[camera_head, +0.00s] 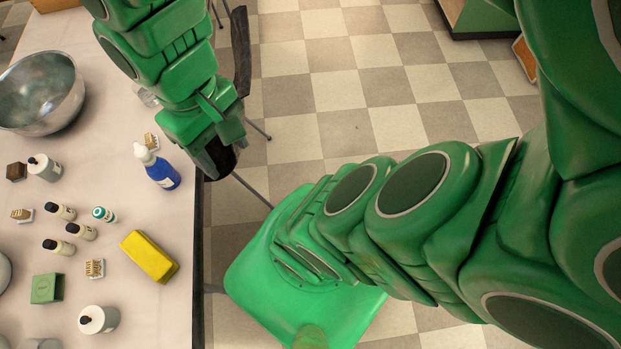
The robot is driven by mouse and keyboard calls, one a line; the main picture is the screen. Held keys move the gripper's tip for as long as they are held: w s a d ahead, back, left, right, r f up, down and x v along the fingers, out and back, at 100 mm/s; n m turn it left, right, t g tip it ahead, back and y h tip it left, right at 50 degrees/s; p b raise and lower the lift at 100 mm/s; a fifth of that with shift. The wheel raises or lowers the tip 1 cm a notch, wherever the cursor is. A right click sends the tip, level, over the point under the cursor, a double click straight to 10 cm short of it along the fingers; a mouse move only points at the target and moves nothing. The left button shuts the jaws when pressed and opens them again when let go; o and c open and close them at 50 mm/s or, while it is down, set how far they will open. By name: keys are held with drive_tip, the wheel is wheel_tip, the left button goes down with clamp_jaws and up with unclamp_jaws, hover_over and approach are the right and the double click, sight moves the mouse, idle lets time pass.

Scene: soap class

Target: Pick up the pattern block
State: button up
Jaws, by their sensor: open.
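Several block-like things lie on the table (112,188); I cannot tell for sure which one is the pattern block. A green block (46,288) with a faint marking on its top lies at the lower left. A plain-looking yellow block (149,256) lies near the table's right edge. My gripper (214,163) hangs by the table's right edge, right of the blue bottle, apart from all these blocks. Its dark fingers are mostly hidden by my green wrist; it is open, and nothing shows in it.
A blue bottle (163,175) with a white top stands closest to my gripper. A metal bowl (40,92) sits at the upper left. The table's right strip below the yellow block is clear.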

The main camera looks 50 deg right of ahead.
drive_tip(key=shift+d+f+m, duration=0.1)
drive_tip(key=shift+d+m, duration=0.2)
drive_tip(key=shift+d, duration=0.5)
drive_tip(key=shift+c, duration=0.3)
drive_tip(key=w+a+f+m, duration=0.1)
drive_tip(key=w+a+f, duration=0.1)
drive_tip(key=w+a, duration=0.65)
drive_tip(key=m+g+y, duration=0.2)
drive_tip(key=m, duration=0.5)
hover_over(88, 267)
drive_tip(key=w+d, duration=0.1)
drive_tip(key=w, duration=0.1)
drive_tip(key=shift+f, duration=11.55)
drive_tip(key=shift+d+x, duration=0.15)
drive_tip(key=shift+x, duration=1.15)
drive_tip(key=shift+d+x, duration=0.15)
drive_tip(key=shift+x, duration=1.2)
